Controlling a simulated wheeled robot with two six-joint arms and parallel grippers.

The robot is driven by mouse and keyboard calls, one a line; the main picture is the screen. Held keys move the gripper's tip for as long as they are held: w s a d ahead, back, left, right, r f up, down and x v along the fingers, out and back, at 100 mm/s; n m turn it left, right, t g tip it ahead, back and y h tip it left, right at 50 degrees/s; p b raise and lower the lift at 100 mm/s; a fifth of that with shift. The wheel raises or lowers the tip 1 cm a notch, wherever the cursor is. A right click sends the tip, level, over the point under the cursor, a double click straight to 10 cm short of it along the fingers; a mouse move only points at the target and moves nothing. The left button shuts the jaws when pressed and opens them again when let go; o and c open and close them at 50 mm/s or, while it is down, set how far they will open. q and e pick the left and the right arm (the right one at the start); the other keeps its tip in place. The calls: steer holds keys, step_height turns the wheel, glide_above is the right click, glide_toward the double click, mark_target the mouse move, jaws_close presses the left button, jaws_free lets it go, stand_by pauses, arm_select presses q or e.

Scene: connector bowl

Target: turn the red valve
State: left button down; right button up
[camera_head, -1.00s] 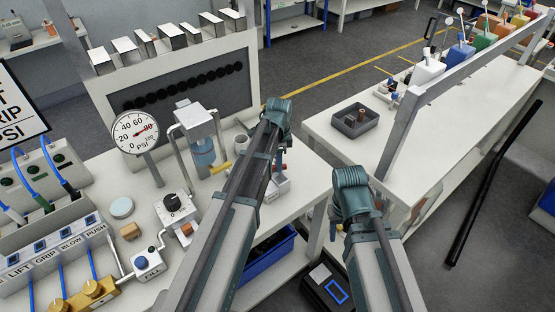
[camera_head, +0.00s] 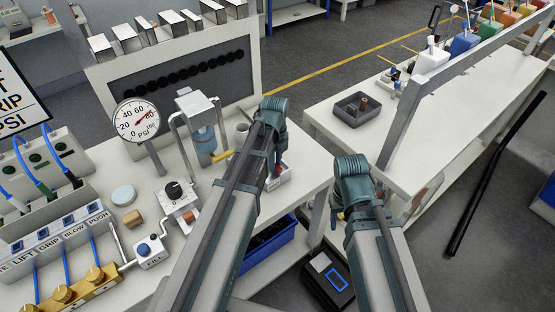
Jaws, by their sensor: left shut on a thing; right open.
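A small red part, which looks like the red valve (camera_head: 279,169), shows just right of my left forearm, above a pale box (camera_head: 279,180) at the table's right edge. My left gripper (camera_head: 280,158) reaches down there from the wrist. It is mostly hidden by my arm, and its fingers are shut at the red part. My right gripper (camera_head: 340,213) is beneath its wrist, over the gap between the tables. It is mostly hidden and open, with nothing seen in it. A round pressure gauge (camera_head: 136,120) with a red needle stands at the left.
A clear cylinder in a frame (camera_head: 201,135) stands left of my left arm. A black-knobbed box (camera_head: 176,193) and a FILL button box (camera_head: 148,252) are nearer. A blue bin (camera_head: 272,245) sits below the table. The right table holds a grey tray (camera_head: 345,115).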

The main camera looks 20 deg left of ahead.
arm_select(q)
steer(key=shift+s+a+m, duration=0.3)
steer(key=shift+s+m, duration=0.1)
steer(key=shift+m, duration=0.5)
steer(key=c, duration=0.8)
jaws_free()
steer(key=shift+o, duration=0.2)
steer(key=shift+r, duration=0.15)
step_height(320, 180, up, 14)
steer(key=p, duration=1.3)
steer(key=shift+f+p, duration=0.25)
steer(key=shift+p, duration=0.15)
